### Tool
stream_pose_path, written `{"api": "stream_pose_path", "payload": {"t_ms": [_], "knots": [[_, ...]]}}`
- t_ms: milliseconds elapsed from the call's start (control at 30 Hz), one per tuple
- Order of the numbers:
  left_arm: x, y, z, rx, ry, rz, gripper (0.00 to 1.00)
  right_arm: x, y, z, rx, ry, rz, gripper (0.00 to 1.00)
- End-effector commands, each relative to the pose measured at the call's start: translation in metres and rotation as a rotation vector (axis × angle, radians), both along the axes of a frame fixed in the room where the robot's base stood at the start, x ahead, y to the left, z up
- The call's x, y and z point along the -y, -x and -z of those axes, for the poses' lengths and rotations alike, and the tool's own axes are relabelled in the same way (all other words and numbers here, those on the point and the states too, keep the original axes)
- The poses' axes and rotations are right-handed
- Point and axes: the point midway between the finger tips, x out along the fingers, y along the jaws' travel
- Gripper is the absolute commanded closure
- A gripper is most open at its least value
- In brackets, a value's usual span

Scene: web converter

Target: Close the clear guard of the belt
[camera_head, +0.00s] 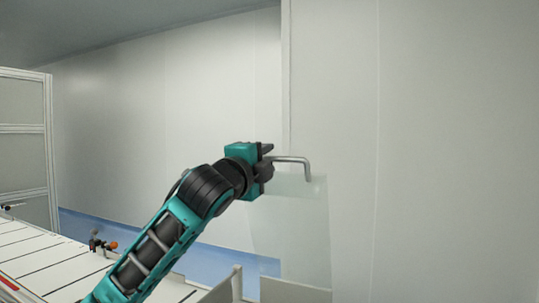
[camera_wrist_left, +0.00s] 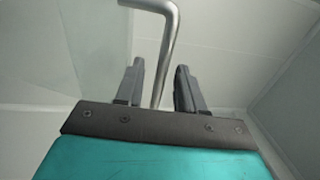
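The clear guard (camera_head: 290,235) shows in the head view as a see-through upright panel, raised at the right end of the belt line. A bent metal handle (camera_head: 308,170) stands out at its top edge; it also shows in the left wrist view (camera_wrist_left: 168,40). My left gripper (camera_head: 268,166) is at the left end of the handle. In the left wrist view, the handle bar runs between the two fingers of my left gripper (camera_wrist_left: 159,68), with a gap visible on each side, so the fingers are open around it. My right gripper is in neither view.
The pale slatted belt (camera_head: 30,255) lies at the lower left under my left arm. A small fitting with an orange knob (camera_head: 112,245) stands at its far edge. A framed panel (camera_head: 25,140) is at the far left. Plain white walls stand behind.

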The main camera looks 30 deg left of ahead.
Motion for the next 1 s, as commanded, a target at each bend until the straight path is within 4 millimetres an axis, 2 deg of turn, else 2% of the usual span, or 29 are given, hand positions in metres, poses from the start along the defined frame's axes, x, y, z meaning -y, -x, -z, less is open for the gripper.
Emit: {"api": "stream_pose_path", "payload": {"t_ms": [200,600,1000], "knots": [[-0.001,-0.022,-0.004,0.0,0.0,-0.001,0.62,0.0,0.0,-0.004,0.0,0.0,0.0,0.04],[-0.001,-0.026,-0.004,0.0,-0.001,0.0,0.63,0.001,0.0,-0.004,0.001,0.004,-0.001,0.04],[-0.002,-0.026,-0.004,0.0,-0.001,0.0,1.0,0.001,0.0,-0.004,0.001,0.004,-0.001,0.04]]}}
